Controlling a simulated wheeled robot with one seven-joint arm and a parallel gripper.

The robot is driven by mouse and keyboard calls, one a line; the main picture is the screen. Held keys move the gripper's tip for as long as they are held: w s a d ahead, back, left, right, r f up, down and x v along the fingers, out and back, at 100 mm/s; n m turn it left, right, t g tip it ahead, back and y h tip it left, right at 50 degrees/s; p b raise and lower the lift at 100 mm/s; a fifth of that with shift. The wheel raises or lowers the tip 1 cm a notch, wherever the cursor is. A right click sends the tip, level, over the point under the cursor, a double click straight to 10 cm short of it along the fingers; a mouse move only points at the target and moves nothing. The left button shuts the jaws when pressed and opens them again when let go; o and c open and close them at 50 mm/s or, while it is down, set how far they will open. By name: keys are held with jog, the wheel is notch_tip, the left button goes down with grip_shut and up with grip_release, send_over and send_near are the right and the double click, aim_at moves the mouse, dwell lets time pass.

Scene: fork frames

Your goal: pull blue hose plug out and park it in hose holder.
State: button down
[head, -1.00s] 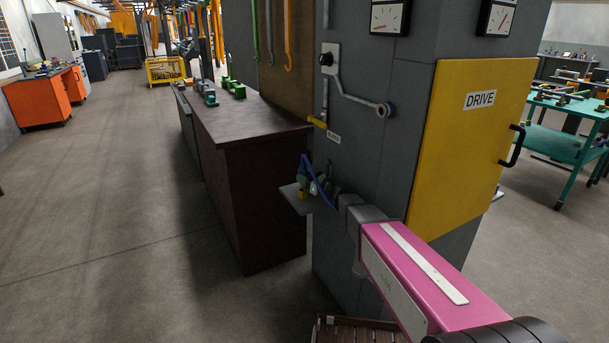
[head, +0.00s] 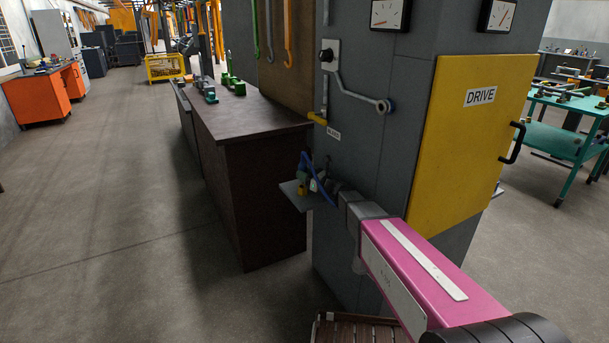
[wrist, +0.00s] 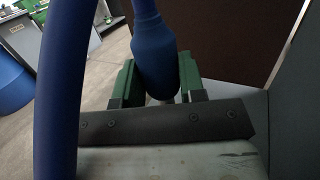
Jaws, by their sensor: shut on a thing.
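My gripper (wrist: 155,82) has green fingers and is shut on the blue hose plug (wrist: 155,55), which sits between the fingers in the wrist view. The blue hose (wrist: 65,80) runs down the left of that view, close to the camera. In the head view the blue hose (head: 325,193) shows as a small loop beside the grey cabinet, above a small grey shelf (head: 290,203). The gripper's tips are small and hard to make out there. I cannot tell which part is the hose holder or whether the plug sits in a socket.
A dark brown workbench (head: 260,130) stands behind and left of the shelf. A slatted brown top (head: 355,330) is below my arm. The floor at left is clear.

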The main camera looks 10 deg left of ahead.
jog(key=shift+f, duration=2.05)
jog(key=c, duration=0.6)
grip_release()
